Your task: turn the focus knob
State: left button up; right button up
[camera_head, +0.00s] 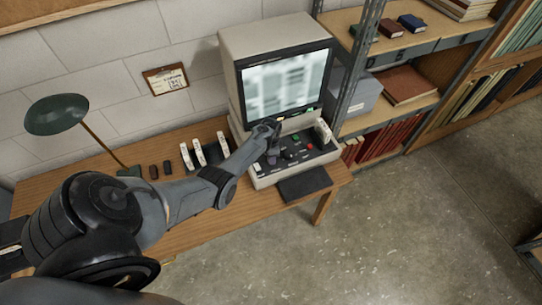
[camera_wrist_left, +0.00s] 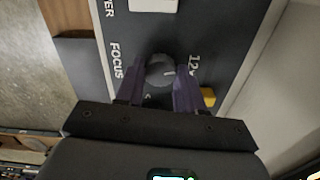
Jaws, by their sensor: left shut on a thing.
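The focus knob (camera_wrist_left: 160,70) is a round grey dial with a white mark, beside the printed word FOCUS on the dark panel in the left wrist view. My left gripper (camera_wrist_left: 158,82) has its two purple fingers on either side of the knob, shut on it. In the head view my left gripper (camera_head: 272,146) reaches down to the panel of the beige microfilm reader (camera_head: 237,75) and hides the knob. The reader's lit screen (camera_head: 283,83) shows a blurred grey-white picture. My right gripper is not in view.
A yellow button (camera_wrist_left: 208,96) lies close beside one finger. Red and green buttons (camera_head: 295,142) sit on the panel. A desk lamp (camera_head: 57,115) and white boxes (camera_head: 205,150) stand on the wooden desk (camera_head: 190,225). A metal shelf post (camera_head: 352,75) stands right of the reader.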

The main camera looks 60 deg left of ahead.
pick_arm(q)
jog(key=o, duration=1)
jog(key=shift+o, duration=0.2)
notch_tip(320, 180, up, 11)
jog(key=p, duration=0.2)
jog(key=shift+f, duration=0.1)
